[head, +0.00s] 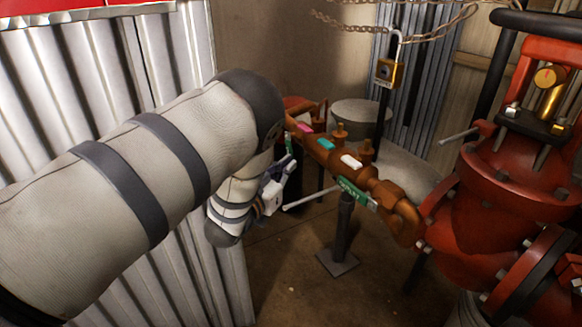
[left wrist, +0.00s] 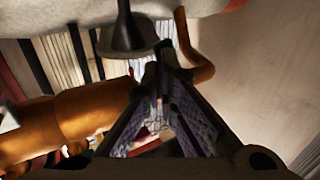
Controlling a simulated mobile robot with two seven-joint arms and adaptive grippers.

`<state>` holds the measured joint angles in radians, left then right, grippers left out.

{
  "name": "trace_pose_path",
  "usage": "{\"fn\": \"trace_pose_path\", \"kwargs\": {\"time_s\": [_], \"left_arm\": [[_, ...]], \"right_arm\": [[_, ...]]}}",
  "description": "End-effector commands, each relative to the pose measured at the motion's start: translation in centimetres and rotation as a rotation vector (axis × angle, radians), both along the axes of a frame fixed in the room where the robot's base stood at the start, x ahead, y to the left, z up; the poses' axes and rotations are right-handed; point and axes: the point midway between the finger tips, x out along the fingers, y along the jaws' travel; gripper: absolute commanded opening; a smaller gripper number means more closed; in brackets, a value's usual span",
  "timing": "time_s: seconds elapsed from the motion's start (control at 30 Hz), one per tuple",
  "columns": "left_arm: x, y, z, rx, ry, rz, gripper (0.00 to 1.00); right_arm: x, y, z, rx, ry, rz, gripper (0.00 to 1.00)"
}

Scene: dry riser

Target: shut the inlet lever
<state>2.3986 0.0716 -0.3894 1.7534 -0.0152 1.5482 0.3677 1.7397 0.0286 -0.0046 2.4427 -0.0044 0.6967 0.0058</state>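The copper manifold pipe (head: 330,155) slopes down to the right in the head view, with pink, teal and white tabs on top. A green label (head: 352,191) hangs at its lower end; its text is too small to read surely. A pale lever rod (head: 309,200) sticks out beside my left gripper; I cannot tell whether they touch. My left gripper (head: 280,172) is left of the manifold, partly hidden by my forearm. In the left wrist view its fingertips (left wrist: 160,68) come together, with nothing visible between them. A copper pipe (left wrist: 70,118) lies left of the fingers. My right gripper is not in view.
A large red valve body (head: 500,190) with its own pale lever (head: 459,136) stands at the right. A padlock (head: 390,72) hangs at the back, with chains above. Corrugated metal (head: 120,70) lies behind my arm. A post (head: 341,235) supports the manifold over bare floor.

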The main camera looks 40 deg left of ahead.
Motion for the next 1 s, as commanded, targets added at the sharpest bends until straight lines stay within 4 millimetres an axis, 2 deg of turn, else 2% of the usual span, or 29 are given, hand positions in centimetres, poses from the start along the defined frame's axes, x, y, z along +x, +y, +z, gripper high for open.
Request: {"fn": "trace_pose_path", "kwargs": {"time_s": [0.3, 0.47, 0.6, 0.67, 0.9, 1.0], "left_arm": [[1.0, 1.2, -0.3, -0.002, -0.008, -0.011, 0.00], [1.1, 1.3, -0.3, -0.002, -0.009, -0.012, 0.00], [0.8, 0.8, 0.3, -0.003, -0.013, -0.013, 0.00], [0.3, 1.0, 0.2, -0.004, -0.011, -0.011, 0.00], [-3.9, 3.0, 0.2, -0.001, -0.007, -0.004, 0.00], [-4.8, 3.4, -0.1, 0.000, -0.005, -0.001, 0.00]], "right_arm": [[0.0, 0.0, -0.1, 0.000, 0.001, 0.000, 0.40], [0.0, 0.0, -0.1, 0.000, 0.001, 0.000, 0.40], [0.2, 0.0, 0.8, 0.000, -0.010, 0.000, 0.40], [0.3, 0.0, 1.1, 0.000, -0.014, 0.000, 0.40], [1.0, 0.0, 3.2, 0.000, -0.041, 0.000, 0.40], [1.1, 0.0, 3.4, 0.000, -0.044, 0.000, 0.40]]}}
